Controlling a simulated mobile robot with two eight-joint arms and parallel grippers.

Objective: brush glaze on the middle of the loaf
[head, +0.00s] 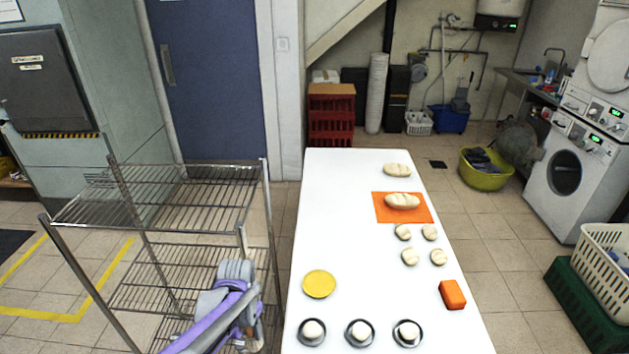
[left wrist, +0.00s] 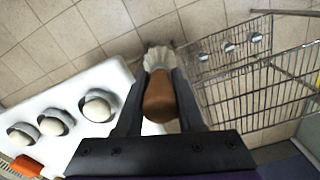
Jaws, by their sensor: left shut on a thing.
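A pale scored loaf (head: 402,201) lies on an orange mat (head: 383,214) towards the far end of the white table (head: 350,235). A round yellow dish (head: 319,284), perhaps the glaze, is near the table's left edge. My left gripper (left wrist: 160,68) is shut on a brush (left wrist: 160,100) with a brown handle and pale bristles; the bristles point away from the wrist. In the head view my left arm is left of the table, beside the wire rack, and the brush is not clearly seen. The gripper is well away from the loaf. My right gripper is not in view.
A second loaf (head: 397,170) lies beyond the mat. Several small rolls (head: 409,256) and an orange block (head: 452,294) are on the table's right side. Three dark dishes (head: 359,333) with white balls line the near end. A wire rack (head: 160,195) stands at left.

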